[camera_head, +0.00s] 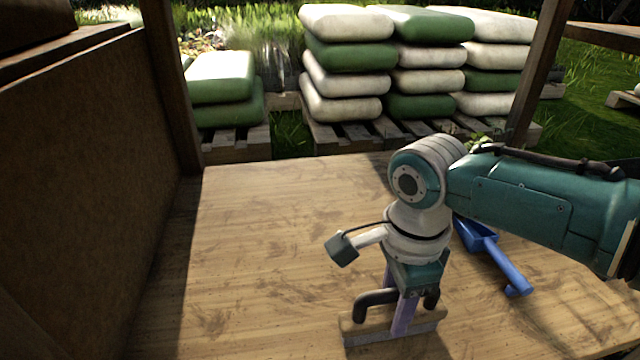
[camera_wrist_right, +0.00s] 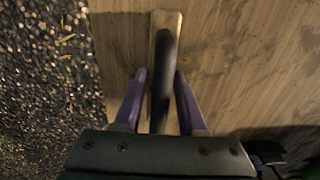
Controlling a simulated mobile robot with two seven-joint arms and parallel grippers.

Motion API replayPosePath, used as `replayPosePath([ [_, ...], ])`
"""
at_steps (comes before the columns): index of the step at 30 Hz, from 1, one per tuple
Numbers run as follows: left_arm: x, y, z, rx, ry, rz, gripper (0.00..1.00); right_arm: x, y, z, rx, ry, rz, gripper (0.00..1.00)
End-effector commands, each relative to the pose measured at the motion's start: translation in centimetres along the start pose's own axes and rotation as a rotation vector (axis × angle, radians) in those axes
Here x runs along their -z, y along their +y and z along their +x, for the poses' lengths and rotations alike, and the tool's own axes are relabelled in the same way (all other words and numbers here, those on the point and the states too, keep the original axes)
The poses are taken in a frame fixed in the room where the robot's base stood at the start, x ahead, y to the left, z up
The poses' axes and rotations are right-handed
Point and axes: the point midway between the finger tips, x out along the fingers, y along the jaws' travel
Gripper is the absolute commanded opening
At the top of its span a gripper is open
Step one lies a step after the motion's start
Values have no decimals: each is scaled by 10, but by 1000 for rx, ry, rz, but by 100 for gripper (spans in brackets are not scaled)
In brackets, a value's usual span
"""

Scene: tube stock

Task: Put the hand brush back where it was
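The hand brush has a pale wooden block (camera_head: 362,327), grey bristles below it and a black arched handle (camera_head: 374,299). It is level at the front middle of the table, bristles down. I cannot tell whether the bristles touch the table. My right gripper (camera_head: 402,318) comes down from above with its purple fingers on both sides of the handle. In the right wrist view the handle (camera_wrist_right: 162,75) lies between the two fingertips (camera_wrist_right: 161,80), with little or no gap. Part of the handle is hidden by the near finger. My left gripper is not in view.
A blue scoop (camera_head: 505,268) lies on the table behind and right of the brush, partly hidden by my right arm. The wooden table top (camera_head: 260,250) is clear to the left. A brown panel (camera_head: 80,170) walls the left side. Stacked sacks (camera_head: 345,55) stand beyond the table.

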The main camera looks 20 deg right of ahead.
Motion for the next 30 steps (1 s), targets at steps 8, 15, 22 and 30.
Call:
replayPosePath([
  [8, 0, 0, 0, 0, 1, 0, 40, 0, 0, 0, -1, 0, 0, 67],
  [15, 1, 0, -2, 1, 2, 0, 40, 0, 0, -4, 0, 0, -1, 67],
  [22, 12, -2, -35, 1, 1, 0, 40, -1, 0, -45, 0, -2, -1, 67],
  [30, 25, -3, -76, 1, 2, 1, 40, -1, 0, -102, -1, -2, -1, 67],
])
